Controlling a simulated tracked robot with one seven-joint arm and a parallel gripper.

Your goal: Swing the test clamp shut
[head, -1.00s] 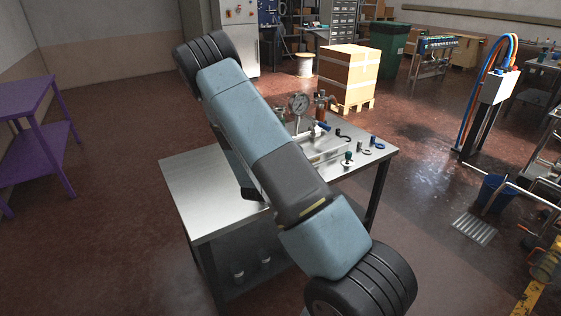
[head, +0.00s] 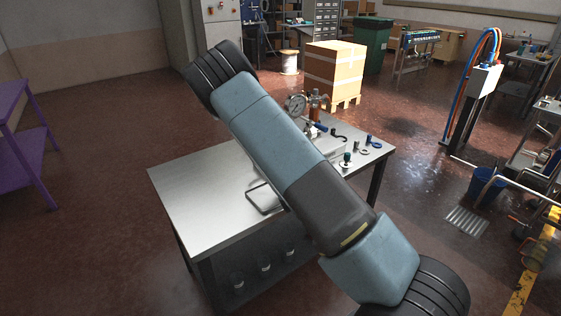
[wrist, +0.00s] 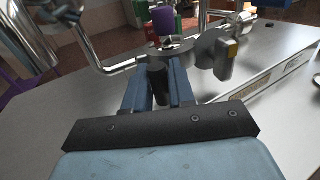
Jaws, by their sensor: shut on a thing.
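In the wrist view my gripper (wrist: 159,74) has its two blue fingers on either side of a dark, roughly cylindrical grip (wrist: 160,88) and is shut on it. This looks like the handle of the test clamp. Just beyond the fingers is grey metal clamp hardware (wrist: 212,48) with a small yellow mark. A purple part (wrist: 164,20) stands behind it. Whether the clamp is open or closed cannot be made out. In the head view my arm hides the gripper and most of the clamp; a bent metal rod (head: 251,199) shows left of the arm.
The steel table (head: 200,190) is bare on its left side. A pressure gauge (head: 296,103) stands at its back; small fittings and a blue ring (head: 375,144) lie at the right. A shiny bent pipe (wrist: 107,68) is close left of the fingers.

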